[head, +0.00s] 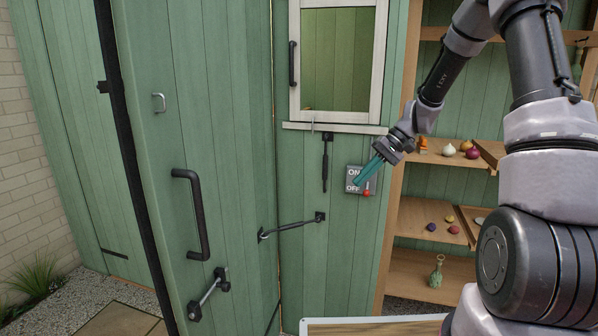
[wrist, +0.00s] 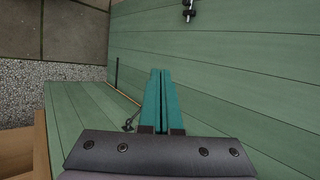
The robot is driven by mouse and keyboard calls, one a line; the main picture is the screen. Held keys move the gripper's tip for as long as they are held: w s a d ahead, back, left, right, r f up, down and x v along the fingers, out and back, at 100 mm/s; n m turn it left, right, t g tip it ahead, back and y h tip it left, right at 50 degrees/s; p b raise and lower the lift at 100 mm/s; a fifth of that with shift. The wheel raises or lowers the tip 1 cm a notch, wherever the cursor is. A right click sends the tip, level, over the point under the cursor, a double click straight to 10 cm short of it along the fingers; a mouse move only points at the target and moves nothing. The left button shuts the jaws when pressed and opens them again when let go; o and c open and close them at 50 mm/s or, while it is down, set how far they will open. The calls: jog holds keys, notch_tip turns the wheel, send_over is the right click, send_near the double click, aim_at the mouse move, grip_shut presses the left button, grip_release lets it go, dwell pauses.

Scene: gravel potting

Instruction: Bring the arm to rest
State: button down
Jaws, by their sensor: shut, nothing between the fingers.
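My gripper (head: 367,172) is at the end of my raised arm, in the right half of the head view. Its teal fingers are shut and empty, and they point down and left in front of the on/off switch plate (head: 352,187). In the head view the fingers cover part of the plate; I cannot tell whether they touch it. The red switch lever (head: 367,192) shows just below the fingertips, at the OFF end. In the wrist view the closed fingers (wrist: 162,85) lie together, with green boards beyond them.
A green door (head: 200,150) with a black handle (head: 190,214) stands at the left. A white-framed window (head: 338,60) is above the switch. Shelves (head: 425,215) with onions and small items stand at the right behind my arm. A pale board edge (head: 372,326) shows at the bottom.

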jog(key=s+d+r+m+t+h, duration=0.1)
jog(key=s+d+r+t+h, duration=0.2)
jog(key=s+r, duration=0.8)
jog(key=s+d+r+m+t+h, duration=0.2)
jog(key=s+d+r+t+h, duration=0.1)
jog(key=s+r, duration=0.7)
jog(key=s+d+t, duration=0.1)
jog(key=s+t, duration=0.1)
jog(key=shift+r+t, duration=0.3)
jog(key=shift+r, duration=0.1)
jog(key=shift+w+d, duration=0.1)
